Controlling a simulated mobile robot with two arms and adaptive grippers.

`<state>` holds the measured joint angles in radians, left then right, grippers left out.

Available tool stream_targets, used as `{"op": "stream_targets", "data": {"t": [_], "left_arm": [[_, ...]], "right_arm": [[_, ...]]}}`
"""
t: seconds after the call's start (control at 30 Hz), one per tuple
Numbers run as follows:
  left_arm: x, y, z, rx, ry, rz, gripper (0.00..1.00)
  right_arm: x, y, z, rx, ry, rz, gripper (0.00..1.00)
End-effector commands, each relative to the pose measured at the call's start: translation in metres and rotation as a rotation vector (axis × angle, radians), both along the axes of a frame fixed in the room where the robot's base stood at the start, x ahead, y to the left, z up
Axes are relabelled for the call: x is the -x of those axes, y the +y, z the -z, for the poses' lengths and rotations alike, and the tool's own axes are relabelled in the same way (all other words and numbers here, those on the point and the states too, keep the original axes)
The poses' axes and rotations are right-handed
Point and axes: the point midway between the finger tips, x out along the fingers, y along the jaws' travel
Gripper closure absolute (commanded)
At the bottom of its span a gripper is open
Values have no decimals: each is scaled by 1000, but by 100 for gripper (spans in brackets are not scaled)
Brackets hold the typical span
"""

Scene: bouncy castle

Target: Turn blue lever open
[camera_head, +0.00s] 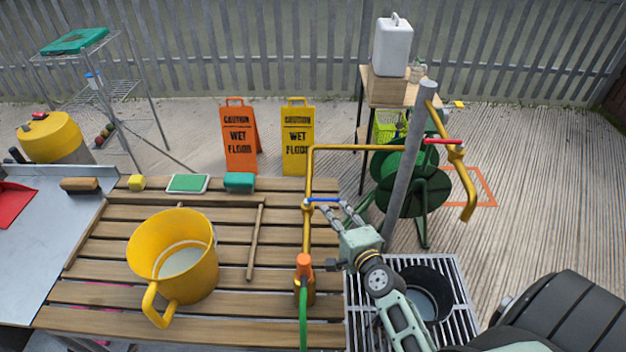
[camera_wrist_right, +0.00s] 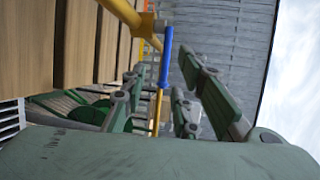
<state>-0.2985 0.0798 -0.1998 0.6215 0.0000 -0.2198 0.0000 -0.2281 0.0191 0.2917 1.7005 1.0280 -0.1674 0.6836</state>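The blue lever (camera_head: 324,200) sits on the upright yellow pipe (camera_head: 307,175) and points to the right, across the pipe. My right gripper (camera_head: 338,213) is just beside the lever, with its fingers reaching up towards it. In the right wrist view the blue lever (camera_wrist_right: 165,62) lies between the spread fingers of my right gripper (camera_wrist_right: 160,85), near their tips. The fingers are open, and I cannot tell whether one touches the lever. My left gripper is not in view.
A red lever (camera_head: 442,141) is on the pipe's right branch, beside a grey post (camera_head: 408,160). A yellow bucket (camera_head: 175,258) stands on the slatted wooden table (camera_head: 90,285). A green hose (camera_head: 303,320) joins the pipe's lower end. A black bucket (camera_head: 428,290) stands on the metal grate.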

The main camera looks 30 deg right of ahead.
Motion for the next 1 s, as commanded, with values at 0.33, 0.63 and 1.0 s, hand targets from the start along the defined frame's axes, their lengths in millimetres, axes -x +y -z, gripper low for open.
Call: {"op": "stream_targets", "data": {"t": [0.33,0.63,1.0], "left_arm": [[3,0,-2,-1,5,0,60],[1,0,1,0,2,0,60],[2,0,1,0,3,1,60]], "right_arm": [[-31,-5,5,-1,-1,1,72],[-69,-11,14,0,-1,0,72],[-76,-12,15,0,0,1,72]]}}
